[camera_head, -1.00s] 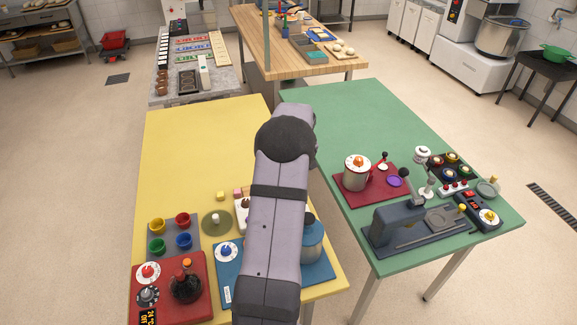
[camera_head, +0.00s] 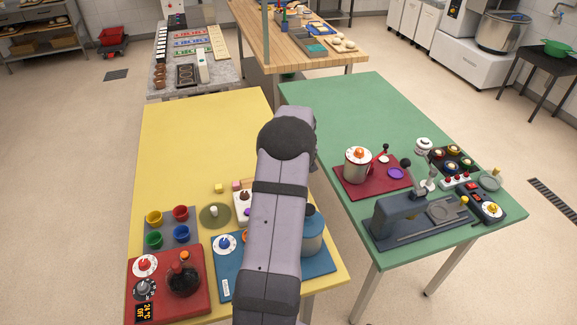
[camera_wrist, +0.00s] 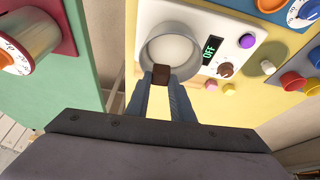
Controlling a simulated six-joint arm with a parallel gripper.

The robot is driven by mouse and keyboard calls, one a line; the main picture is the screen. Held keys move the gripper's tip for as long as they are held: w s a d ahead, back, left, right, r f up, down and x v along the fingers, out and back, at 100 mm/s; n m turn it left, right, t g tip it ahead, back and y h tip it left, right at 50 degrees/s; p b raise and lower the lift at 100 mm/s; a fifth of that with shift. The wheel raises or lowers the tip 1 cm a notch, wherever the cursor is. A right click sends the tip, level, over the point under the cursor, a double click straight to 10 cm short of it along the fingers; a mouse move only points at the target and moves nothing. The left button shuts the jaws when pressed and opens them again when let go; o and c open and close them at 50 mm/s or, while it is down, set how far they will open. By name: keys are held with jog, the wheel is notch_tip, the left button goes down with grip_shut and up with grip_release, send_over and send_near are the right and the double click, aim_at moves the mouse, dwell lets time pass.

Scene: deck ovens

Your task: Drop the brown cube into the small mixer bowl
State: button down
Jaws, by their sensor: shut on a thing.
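In the wrist view my gripper (camera_wrist: 161,92) is shut on the brown cube (camera_wrist: 160,74), held between the two fingertips. A round, pale grey bowl (camera_wrist: 172,30), which looks like the small mixer bowl, sits on a cream panel just beyond the cube. The cube overlaps the bowl's near edge in the picture; I cannot tell its height above the bowl. In the head view my arm hides the gripper, the cube and the bowl; part of the cream panel (camera_head: 242,207) shows beside the arm on the yellow table.
Beside the bowl are a dark OFF display (camera_wrist: 209,50) and a purple button (camera_wrist: 247,41). A red-based pot (camera_head: 357,167) stands on the green table. The yellow table's far part (camera_head: 205,130) is clear.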

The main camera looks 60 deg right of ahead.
jog(key=shift+f, duration=0.45)
jog(key=c, duration=1.5)
grip_release()
jog(key=shift+o, duration=0.2)
jog(key=shift+r, duration=0.1)
jog(key=b+v, duration=0.3)
jog(key=v, duration=0.4)
